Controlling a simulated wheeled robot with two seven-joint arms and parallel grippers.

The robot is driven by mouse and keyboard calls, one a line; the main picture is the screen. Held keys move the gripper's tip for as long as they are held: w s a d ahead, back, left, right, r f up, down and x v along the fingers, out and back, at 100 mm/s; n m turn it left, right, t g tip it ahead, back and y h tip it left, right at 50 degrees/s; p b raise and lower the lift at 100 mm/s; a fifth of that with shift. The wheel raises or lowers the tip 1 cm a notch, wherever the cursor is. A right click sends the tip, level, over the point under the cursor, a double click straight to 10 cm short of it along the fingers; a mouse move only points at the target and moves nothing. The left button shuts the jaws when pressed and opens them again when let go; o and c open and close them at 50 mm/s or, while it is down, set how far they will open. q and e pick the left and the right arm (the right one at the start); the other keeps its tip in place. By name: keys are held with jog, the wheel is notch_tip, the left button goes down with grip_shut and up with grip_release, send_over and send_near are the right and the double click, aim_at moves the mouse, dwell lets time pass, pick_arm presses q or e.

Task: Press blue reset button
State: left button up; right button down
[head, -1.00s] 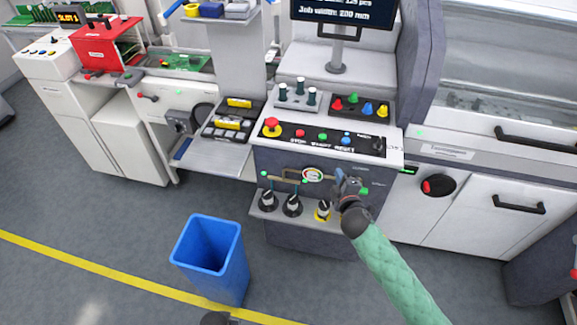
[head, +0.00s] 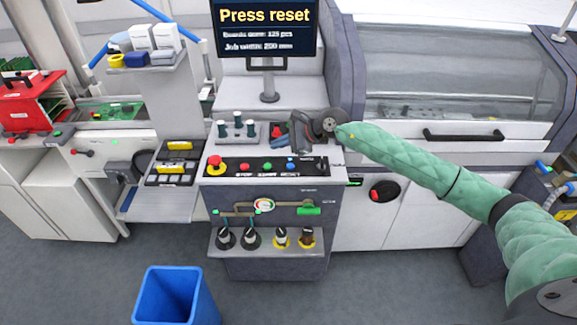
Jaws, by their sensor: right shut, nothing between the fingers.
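The blue reset button (head: 290,164) is on the black control strip (head: 305,168) of the grey machine, right of the green start button (head: 268,167) and the red stop button (head: 244,166). My right gripper (head: 294,149) is shut and empty. Its fingertips point down just above the blue button in the picture. I cannot tell whether they touch it. The gripper and wrist hide most of the coloured knob tray behind. The screen (head: 265,27) reads "Press reset". My left gripper is not in view.
A red mushroom button (head: 215,163) is at the strip's left end. Several knobs (head: 280,238) sit on a lower shelf. A blue bin (head: 175,296) stands on the floor in front.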

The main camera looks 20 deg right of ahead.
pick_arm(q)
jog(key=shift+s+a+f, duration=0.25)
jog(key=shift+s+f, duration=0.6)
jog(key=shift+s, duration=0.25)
pick_arm(e)
jog(key=d+h, duration=0.1)
jog(key=w+d+n, duration=0.1)
jog(key=d, duration=0.1)
jog(key=d+h, duration=0.1)
jog(key=d, duration=0.1)
jog(key=shift+w+d+r+n+h, duration=0.15)
jog(key=shift+w+d+n+h, duration=0.15)
jog(key=shift+n, duration=0.1)
jog(key=shift+s, duration=0.1)
send_over(294, 166)
notch_tip(294, 166, down, 6)
jog(key=shift+f+b, duration=0.4)
jog(key=shift+b, duration=0.15)
jog(key=shift+f+b, duration=0.75)
jog(key=shift+f, duration=0.05)
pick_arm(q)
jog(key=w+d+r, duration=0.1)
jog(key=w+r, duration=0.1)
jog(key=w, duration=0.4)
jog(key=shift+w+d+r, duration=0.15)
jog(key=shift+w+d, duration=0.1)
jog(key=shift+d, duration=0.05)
pick_arm(e)
jog(key=shift+f, duration=0.2)
